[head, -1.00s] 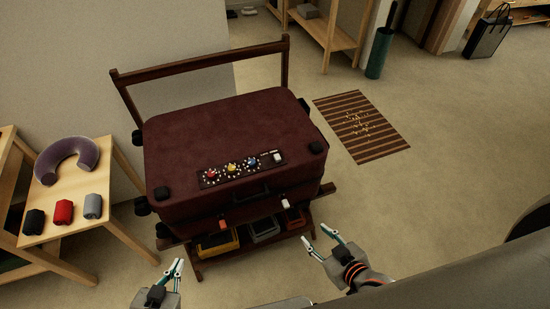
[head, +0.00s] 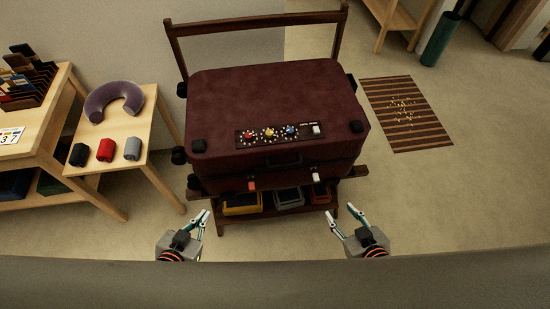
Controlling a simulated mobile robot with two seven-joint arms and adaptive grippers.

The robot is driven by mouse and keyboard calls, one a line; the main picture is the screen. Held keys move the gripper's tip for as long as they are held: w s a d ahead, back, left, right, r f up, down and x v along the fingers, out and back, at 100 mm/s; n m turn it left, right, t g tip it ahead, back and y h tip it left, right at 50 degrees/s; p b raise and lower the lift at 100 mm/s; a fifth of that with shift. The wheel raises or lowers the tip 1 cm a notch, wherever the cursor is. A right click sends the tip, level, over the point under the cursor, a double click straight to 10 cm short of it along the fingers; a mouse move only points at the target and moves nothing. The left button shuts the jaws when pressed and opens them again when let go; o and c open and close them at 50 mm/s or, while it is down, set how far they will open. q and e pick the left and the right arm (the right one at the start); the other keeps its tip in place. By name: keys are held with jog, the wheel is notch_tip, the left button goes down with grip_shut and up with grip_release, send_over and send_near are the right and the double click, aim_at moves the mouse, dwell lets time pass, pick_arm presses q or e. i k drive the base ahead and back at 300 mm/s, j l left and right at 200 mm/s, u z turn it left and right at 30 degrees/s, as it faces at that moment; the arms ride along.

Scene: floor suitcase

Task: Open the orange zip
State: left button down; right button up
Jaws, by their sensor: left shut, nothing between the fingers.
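A dark red suitcase (head: 275,100) lies on a dark wooden rack in the head view. A small orange zip pull (head: 252,186) shows on its front side, left of the middle. A white pull (head: 316,177) sits on the same side further right. The lid looks closed. My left gripper (head: 200,217) is shut and empty, in front of the rack and below and left of the orange pull. My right gripper (head: 345,212) is open and empty, below and right of the white pull. Neither gripper touches the suitcase.
Yellow, grey and red items sit on the rack's lower shelf (head: 220,213). A side table (head: 140,105) with a purple neck pillow (head: 114,98) stands left. A striped mat (head: 405,112) lies on open floor at right.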

aim_at(252, 188)
jog(key=k+l+z, duration=0.15)
jog(key=k+z, duration=0.2)
jog(key=k, duration=0.3)
jog(key=j+z, duration=0.2)
jog(key=z, duration=0.25)
jog(key=j+z, duration=0.15)
jog(key=z, duration=0.3)
jog(key=j, duration=2.45)
jog(key=k, duration=0.05)
